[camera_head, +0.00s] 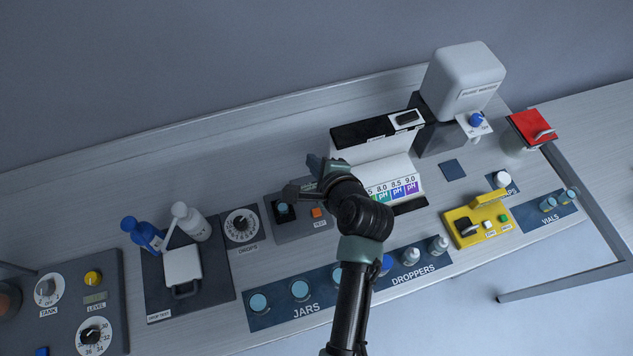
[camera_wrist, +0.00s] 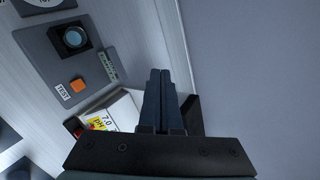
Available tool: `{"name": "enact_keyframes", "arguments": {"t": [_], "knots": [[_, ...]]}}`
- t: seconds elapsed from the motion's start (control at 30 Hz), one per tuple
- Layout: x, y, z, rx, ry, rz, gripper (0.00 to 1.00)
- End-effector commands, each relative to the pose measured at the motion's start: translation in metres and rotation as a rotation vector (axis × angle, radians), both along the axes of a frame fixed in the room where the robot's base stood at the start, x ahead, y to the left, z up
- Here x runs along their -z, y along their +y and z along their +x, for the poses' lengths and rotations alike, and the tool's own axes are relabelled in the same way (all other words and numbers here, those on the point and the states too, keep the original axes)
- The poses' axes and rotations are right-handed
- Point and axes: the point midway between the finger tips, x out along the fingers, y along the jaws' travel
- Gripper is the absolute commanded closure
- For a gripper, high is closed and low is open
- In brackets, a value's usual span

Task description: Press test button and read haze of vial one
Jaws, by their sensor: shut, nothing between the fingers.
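A grey meter box (camera_head: 300,228) stands at mid bench, left of my arm. An orange button (camera_head: 317,212) labelled TEST is on its top, also clear in the wrist view (camera_wrist: 77,85). A vial with a teal round top (camera_head: 282,208) sits in the meter's dark square well, also seen in the wrist view (camera_wrist: 73,39). A small greenish display (camera_wrist: 108,66) is beside the button; its reading is too small to make out. My gripper (camera_wrist: 160,73) is shut and empty, right of the meter in the wrist view. In the head view my gripper (camera_head: 314,163) is partly hidden by my wrist.
A pH chart box (camera_head: 392,170) stands close to my wrist. Dials, bottles (camera_head: 142,234) and the jars tray (camera_head: 327,284) are left and in front.

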Motion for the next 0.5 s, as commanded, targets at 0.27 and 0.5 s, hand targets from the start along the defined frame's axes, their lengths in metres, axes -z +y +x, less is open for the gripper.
{"name": "enact_keyframes", "arguments": {"t": [0.27,0.5], "knots": [[0.04,-0.014,-0.044,0.114,0.235,0.18,1.0],[0.042,-0.014,-0.044,0.118,0.238,0.184,1.0]]}}
